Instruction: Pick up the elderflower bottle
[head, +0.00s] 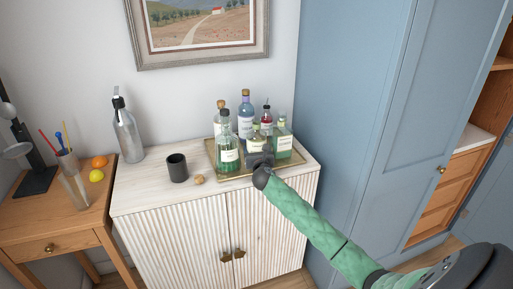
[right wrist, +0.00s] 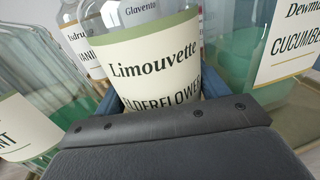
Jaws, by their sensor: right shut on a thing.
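The elderflower bottle (head: 256,143) stands among several bottles on a tray (head: 234,176) on the white cabinet. In the right wrist view the elderflower bottle (right wrist: 150,62) is close up, with a cream label reading Limouvette and Elderflower. My right gripper (head: 261,159) reaches it from the front and hides its lower part. Its blue fingers lie on both sides of the bottle, shut on it. The bottle looks upright; whether its base touches the tray is hidden. My left gripper is not in view.
A green bottle (head: 228,152) stands close left and a cucumber bottle (head: 283,143) close right. A purple bottle (head: 246,112) and a red one (head: 266,121) stand behind. A dark cup (head: 177,168) and siphon (head: 127,134) are further left. A blue cupboard (head: 345,110) rises at right.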

